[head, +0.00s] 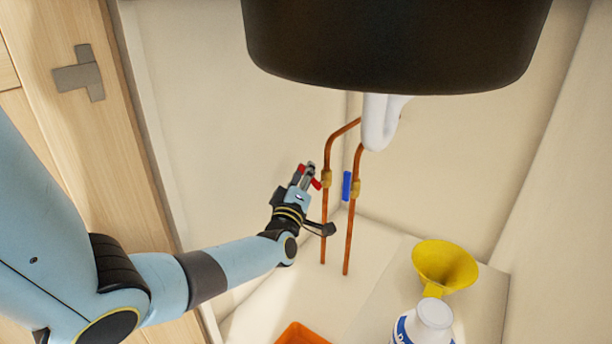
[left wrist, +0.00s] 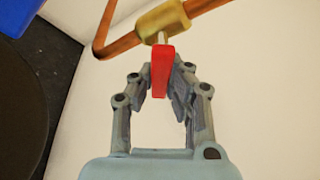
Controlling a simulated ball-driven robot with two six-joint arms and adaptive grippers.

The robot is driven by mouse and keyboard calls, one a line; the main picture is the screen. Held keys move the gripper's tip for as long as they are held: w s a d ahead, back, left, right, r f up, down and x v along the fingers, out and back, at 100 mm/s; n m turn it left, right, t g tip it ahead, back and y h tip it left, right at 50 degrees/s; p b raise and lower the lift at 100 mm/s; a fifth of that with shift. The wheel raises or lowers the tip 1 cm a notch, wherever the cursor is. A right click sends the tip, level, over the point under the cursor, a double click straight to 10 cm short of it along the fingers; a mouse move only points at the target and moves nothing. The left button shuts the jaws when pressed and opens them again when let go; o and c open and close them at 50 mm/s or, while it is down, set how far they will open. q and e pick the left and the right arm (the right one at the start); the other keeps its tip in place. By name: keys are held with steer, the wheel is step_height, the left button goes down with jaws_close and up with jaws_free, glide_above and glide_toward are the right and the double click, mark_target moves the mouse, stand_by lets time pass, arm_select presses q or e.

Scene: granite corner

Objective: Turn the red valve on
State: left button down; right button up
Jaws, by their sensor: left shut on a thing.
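The red valve (head: 316,184) is a small red lever on the brass fitting (head: 326,179) of the left copper pipe, under the sink. In the left wrist view the red lever (left wrist: 162,70) hangs from its brass body (left wrist: 162,19) between the two fingers. My left gripper (head: 307,176) is at the lever, and it also shows in the left wrist view (left wrist: 162,86), shut on the lever. The gripper hides part of the lever in the head view. My right gripper is in neither view.
A blue lever (head: 346,186) sits beside the right copper pipe (head: 350,230). The dark sink basin (head: 395,45) and white drain pipe (head: 380,120) are above. A yellow funnel (head: 444,266), white bottle (head: 428,325) and orange container (head: 302,335) stand below. The cabinet's left wall is close to my arm.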

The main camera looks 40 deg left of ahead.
arm_select(q)
steer(key=shift+f, duration=0.1)
stand_by(0.4)
steer(key=c, duration=1.3)
jaws_free()
steer(key=shift+s, duration=0.1)
steer(key=v, duration=1.2)
steer(key=shift+f, duration=0.1)
